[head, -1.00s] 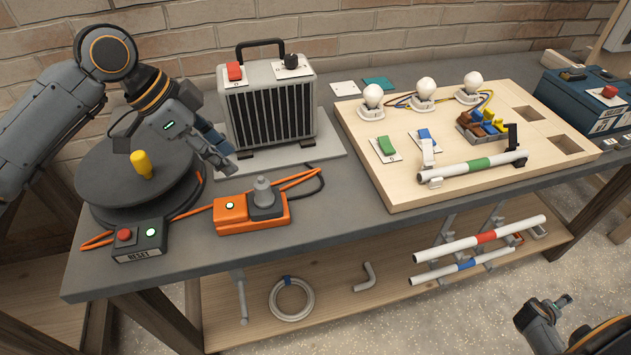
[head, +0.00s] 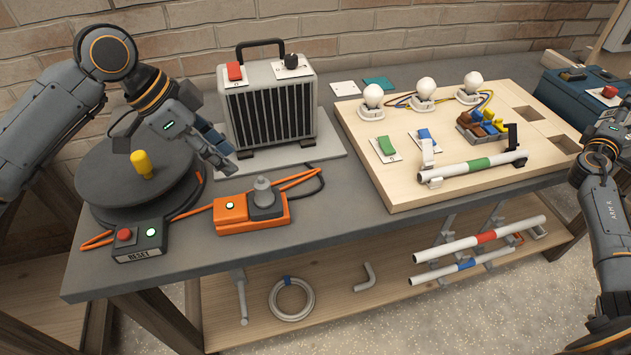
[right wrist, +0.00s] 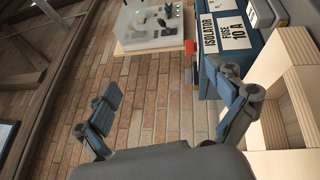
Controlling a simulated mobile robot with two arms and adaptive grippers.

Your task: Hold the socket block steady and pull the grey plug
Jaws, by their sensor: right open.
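The orange socket block (head: 232,217) lies near the front edge of the bench, a green light on its top. The grey plug (head: 263,190) stands upright in the dark socket at the block's right end. My left gripper (head: 232,160) is above and behind the block's left part, apart from block and plug; its finger gap is unclear from this angle. My right gripper (head: 606,135) is at the right edge of the head view, far from the block. In the right wrist view my right gripper (right wrist: 172,108) has its fingers wide apart with nothing between them.
A black-grilled heater (head: 270,110) stands behind the block. A cable reel (head: 120,185) and a reset box (head: 140,240) are to its left. A wooden board (head: 400,185) with bulbs and switches fills the bench's right. An orange cable (head: 190,212) runs beside the block.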

